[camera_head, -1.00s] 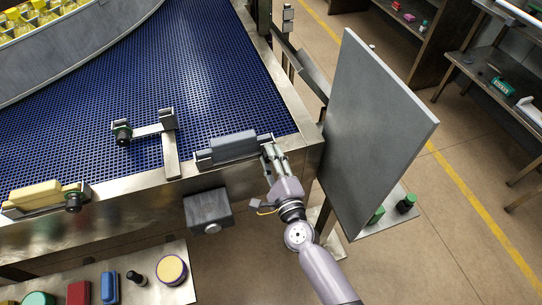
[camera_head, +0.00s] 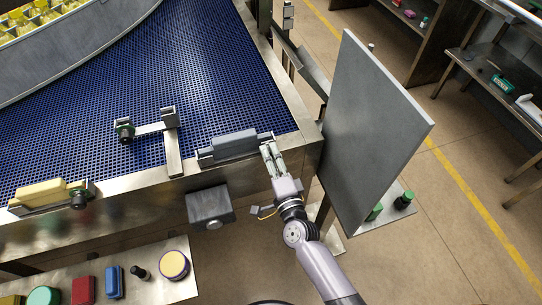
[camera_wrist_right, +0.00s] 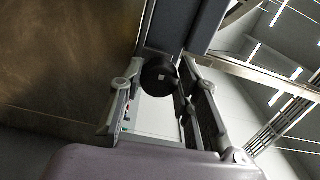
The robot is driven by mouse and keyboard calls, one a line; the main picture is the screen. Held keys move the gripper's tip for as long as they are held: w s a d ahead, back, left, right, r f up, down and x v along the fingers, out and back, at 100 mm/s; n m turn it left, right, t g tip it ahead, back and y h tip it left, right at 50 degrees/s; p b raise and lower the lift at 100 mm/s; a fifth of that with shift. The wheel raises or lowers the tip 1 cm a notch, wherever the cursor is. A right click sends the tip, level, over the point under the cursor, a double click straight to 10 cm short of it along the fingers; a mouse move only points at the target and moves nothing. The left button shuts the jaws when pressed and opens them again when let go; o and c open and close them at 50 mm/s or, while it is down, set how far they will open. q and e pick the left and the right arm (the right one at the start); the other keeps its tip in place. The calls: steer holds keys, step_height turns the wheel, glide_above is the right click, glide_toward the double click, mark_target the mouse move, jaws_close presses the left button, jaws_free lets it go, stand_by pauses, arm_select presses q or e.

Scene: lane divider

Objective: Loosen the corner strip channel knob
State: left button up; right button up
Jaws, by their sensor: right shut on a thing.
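The corner strip channel (camera_head: 235,146) holds a grey-blue strip at the front right corner of the blue conveyor. My right gripper (camera_head: 268,150) is at the right end of this channel, its fingers reaching up to it from the front. In the right wrist view a round black knob (camera_wrist_right: 160,75) sits between the two fingertips (camera_wrist_right: 160,82), at the end of the grey strip (camera_wrist_right: 208,25). The fingers are shut on the knob. In the head view the gripper hides the knob. My left gripper is not in view.
A large grey panel (camera_head: 375,130) stands close to the right of my right arm. A grey box (camera_head: 210,207) hangs on the conveyor's front. A shelf (camera_head: 120,265) holds several small items.

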stand_by(0.3)
steer(key=o, duration=1.1)
steer(key=shift+w+a, duration=0.1)
steer(key=shift+o, duration=0.2)
steer(key=v, duration=1.2)
